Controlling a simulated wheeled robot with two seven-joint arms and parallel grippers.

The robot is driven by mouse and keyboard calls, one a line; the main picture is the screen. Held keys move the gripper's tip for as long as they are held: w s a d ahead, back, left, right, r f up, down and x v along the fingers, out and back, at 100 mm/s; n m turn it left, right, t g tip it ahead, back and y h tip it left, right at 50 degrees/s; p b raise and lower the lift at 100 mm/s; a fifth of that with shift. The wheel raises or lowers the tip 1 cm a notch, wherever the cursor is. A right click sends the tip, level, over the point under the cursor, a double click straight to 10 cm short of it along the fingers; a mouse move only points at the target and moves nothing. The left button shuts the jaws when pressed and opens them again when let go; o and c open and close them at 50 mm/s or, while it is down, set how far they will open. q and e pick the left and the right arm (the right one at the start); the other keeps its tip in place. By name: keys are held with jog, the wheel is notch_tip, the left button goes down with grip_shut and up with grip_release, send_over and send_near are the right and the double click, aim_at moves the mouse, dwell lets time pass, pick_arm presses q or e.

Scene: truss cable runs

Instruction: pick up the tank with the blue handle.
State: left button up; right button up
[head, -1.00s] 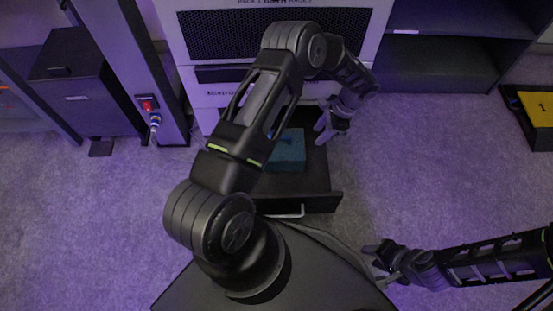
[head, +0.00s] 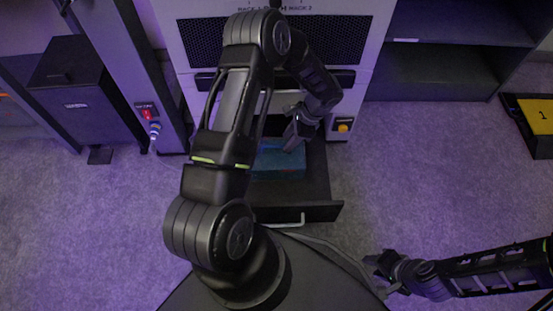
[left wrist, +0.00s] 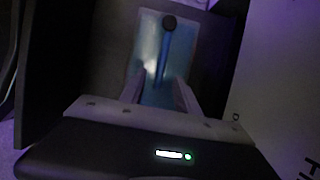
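A teal-blue box-like object (head: 280,162) lies in the open drawer and is partly covered by my left arm. In the left wrist view it is a pale blue rectangle (left wrist: 150,50), with a blue bar (left wrist: 163,58) ending in a dark round knob (left wrist: 169,22). I cannot tell for sure that this is the tank with the blue handle. My left gripper (head: 297,136) is over the drawer; its fingers (left wrist: 160,88) are apart on either side of the bar, with no grip visible. My right gripper (head: 378,271) is away at the lower right, fingers apart and empty.
The dark drawer (head: 322,190) has raised walls and a front handle (head: 282,224), below a white rack cabinet (head: 177,70). A dark cabinet (head: 82,95) stands left, an open shelf (head: 440,75) right.

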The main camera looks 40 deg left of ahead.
aim_at(277, 146)
pick_arm(q)
jog(key=shift+s+a, duration=0.75)
jog(key=shift+a, duration=0.15)
jog(key=b+x, duration=0.1)
jog(key=x, duration=0.4)
jog(key=shift+b, duration=0.3)
grip_shut()
jog(key=shift+w, duration=0.1)
dwell(1.0)
